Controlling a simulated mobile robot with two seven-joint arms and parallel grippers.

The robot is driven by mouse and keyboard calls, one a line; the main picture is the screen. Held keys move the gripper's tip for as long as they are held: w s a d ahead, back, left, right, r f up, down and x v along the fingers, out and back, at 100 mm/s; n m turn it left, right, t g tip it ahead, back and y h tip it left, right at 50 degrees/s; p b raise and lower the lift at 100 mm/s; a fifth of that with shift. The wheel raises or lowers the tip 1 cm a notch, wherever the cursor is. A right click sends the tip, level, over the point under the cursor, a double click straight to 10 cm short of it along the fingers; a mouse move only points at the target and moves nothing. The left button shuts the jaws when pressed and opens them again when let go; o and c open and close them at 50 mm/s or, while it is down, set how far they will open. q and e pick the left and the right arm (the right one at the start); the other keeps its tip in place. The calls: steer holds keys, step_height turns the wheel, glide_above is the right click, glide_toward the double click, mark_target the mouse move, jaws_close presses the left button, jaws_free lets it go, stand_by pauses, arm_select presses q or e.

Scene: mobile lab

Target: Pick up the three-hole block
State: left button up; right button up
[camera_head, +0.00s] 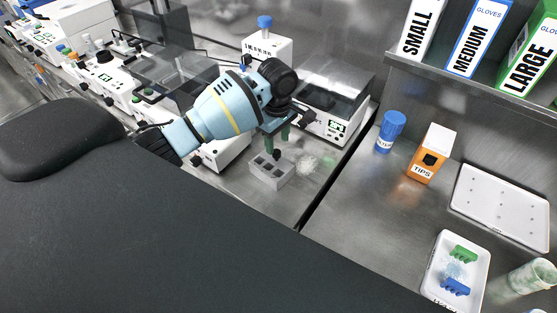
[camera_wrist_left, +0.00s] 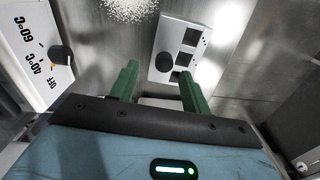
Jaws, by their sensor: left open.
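The three-hole block (camera_head: 266,180) is a small pale grey block with dark square holes on the steel bench, below my left gripper in the head view. In the left wrist view the block (camera_wrist_left: 198,22) lies beyond the fingertips, its row of holes running away from me. A dark round piece (camera_wrist_left: 165,62) shows on or over its side. My left gripper (camera_head: 278,141) has two green fingers, apart and empty; it also shows in the left wrist view (camera_wrist_left: 160,82). The fingers look above the block, not around it. My right gripper is not in view.
A heater with a dial (camera_wrist_left: 30,55) stands left in the wrist view. White granules (camera_head: 307,162) lie beside the block. Instruments (camera_head: 330,105) stand behind. Right are a blue bottle (camera_head: 391,132), an orange tips box (camera_head: 432,155) and a white tray (camera_head: 440,250) with clips.

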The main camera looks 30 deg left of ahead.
mark_target(276, 159)
arm_select(q)
steer(key=shift+s, duration=0.3)
steer(key=shift+s+f, duration=0.15)
steer(key=shift+f, duration=1.25)
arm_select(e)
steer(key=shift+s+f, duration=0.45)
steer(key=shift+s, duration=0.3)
arm_select(q)
step_height(276, 159, down, 5)
steer(key=shift+r+b, duration=0.1)
steer(key=shift+b, duration=0.35)
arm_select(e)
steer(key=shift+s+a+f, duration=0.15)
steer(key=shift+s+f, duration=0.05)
arm_select(q)
jaws_close()
steer(key=shift+r, duration=0.1)
